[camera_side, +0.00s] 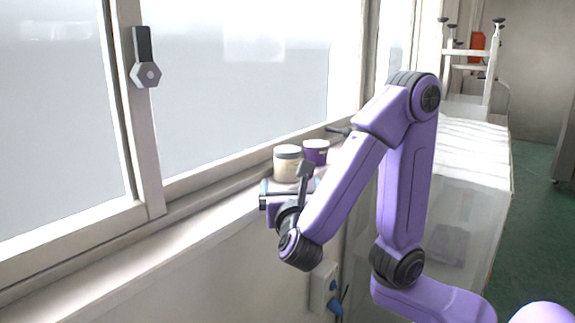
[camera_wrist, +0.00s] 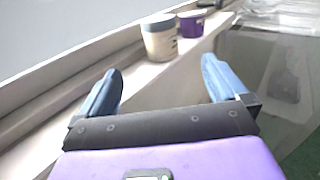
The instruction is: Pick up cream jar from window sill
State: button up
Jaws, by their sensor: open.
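A cream-coloured jar (camera_side: 287,163) with a grey-blue lid stands upright on the white window sill (camera_side: 150,255) in the side view. It also shows at the top middle of the wrist view (camera_wrist: 160,40). A purple jar (camera_side: 316,152) with a pale rim stands just behind it to the right, and also shows in the wrist view (camera_wrist: 191,26). I cannot tell which one is the cream jar of the task. My gripper (camera_wrist: 158,85) has its blue fingers wide apart with nothing between them. It is short of both jars and touches neither; in the side view it is partly hidden by my arm.
The window frame with a handle (camera_side: 146,72) rises along the sill's left side. Below the sill is a white wall with a socket and blue plug (camera_side: 334,304). A long glossy counter (camera_side: 465,180) runs to the right. The near sill is clear.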

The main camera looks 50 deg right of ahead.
aim_at(289, 165)
jog(key=x, duration=1.1)
jog(key=shift+d+f, duration=0.1)
jog(key=shift+x, duration=3)
jog(key=shift+f, duration=0.1)
jog(key=c, duration=1.1)
